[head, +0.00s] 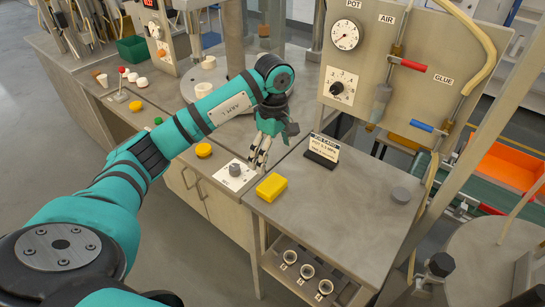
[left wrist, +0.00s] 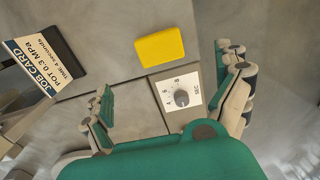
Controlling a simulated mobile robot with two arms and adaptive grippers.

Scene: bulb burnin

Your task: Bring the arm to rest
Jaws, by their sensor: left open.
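My left arm reaches in from the left in the head view. My left gripper (head: 260,150) hangs over the grey bench, above and beside a white dial plate with a grey knob (head: 235,170). In the left wrist view my left gripper (left wrist: 172,100) has its fingers wide apart with nothing between them. The dial plate (left wrist: 181,92) shows between and beyond the fingers, with a yellow block (left wrist: 160,46) close by. My right gripper does not show.
A job card (head: 323,148) stands on the bench behind the yellow block. An upright panel with a POT gauge (head: 345,35) and an AIR valve (head: 406,64) rises behind. Several round holders (head: 308,271) sit below the bench front.

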